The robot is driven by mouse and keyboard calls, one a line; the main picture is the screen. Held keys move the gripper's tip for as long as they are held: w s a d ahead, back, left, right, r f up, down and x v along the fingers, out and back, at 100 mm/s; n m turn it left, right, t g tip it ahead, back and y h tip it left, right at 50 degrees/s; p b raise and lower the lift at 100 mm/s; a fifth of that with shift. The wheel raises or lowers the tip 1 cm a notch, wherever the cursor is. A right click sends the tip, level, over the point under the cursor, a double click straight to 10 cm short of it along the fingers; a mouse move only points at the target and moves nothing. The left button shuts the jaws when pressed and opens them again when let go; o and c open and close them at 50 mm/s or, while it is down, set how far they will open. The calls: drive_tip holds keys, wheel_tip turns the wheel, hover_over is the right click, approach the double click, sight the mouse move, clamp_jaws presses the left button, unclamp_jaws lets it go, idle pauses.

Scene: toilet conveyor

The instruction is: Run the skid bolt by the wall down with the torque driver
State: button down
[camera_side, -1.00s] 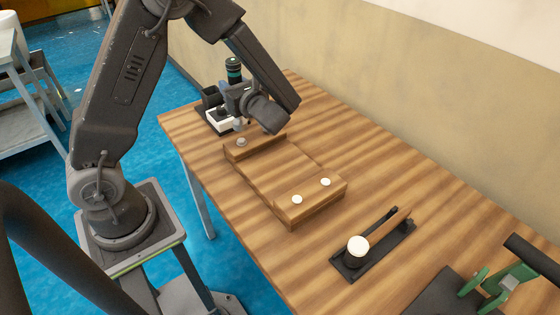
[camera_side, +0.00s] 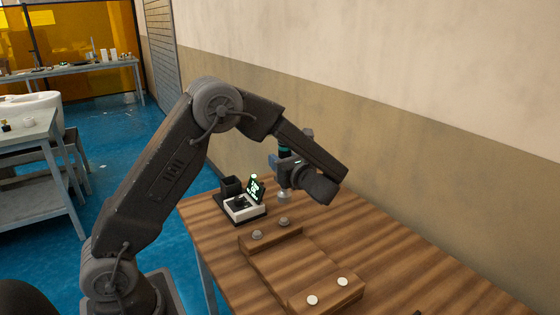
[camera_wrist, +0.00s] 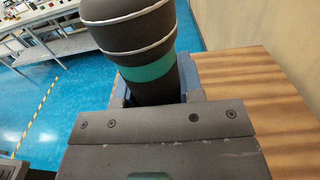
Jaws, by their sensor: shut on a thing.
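The torque driver, dark with a teal band, is upright in my gripper (camera_side: 284,165); its body (camera_wrist: 135,30) fills the top of the wrist view. My gripper is shut on it. The driver's pale lower tip (camera_side: 283,195) hangs just above the skid bolt by the wall (camera_side: 284,222), with a small visible gap. The wooden skid (camera_side: 290,258) lies on the table. A second grey bolt (camera_side: 257,235) sits at the same end, farther from the wall. The wrist view shows neither the bolts nor the driver's tip.
A white and black device with a lit green display (camera_side: 254,190) stands behind the skid, beside a dark open box (camera_side: 230,187). White caps (camera_side: 312,300) top the skid's near end. The wall (camera_side: 400,140) runs along the table's right side.

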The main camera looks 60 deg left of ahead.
sight(281, 188)
drive_tip(key=shift+f, duration=4.35)
idle(1.5)
